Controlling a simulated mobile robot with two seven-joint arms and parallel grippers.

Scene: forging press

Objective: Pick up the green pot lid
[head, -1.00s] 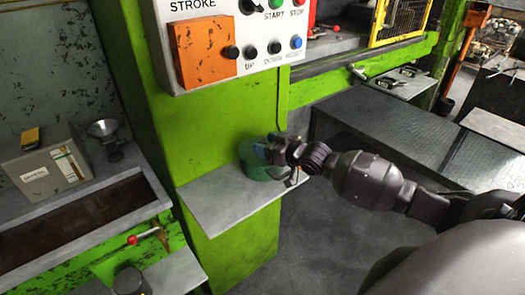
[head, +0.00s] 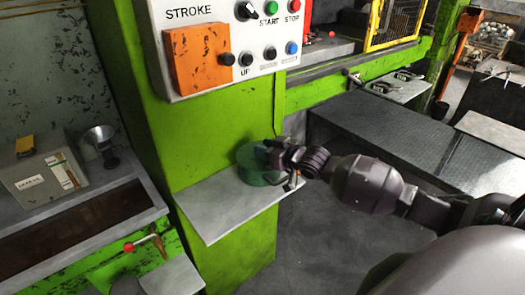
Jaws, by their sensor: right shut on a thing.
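The green pot lid (head: 254,165) is at the back right of a small grey shelf (head: 220,205) fixed to the green press column. It looks round and stands up somewhat from the shelf. My right gripper (head: 273,160) comes in from the right and is shut on it at its right side. The fingers cover part of the lid, and I cannot tell whether it touches the shelf. My left gripper is not in view.
A control panel (head: 215,40) with buttons and an orange plate hangs above the shelf. A grey box (head: 42,180) and a metal funnel (head: 98,138) stand on the left bench. A dark platform (head: 385,140) lies at the right. The shelf's front is clear.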

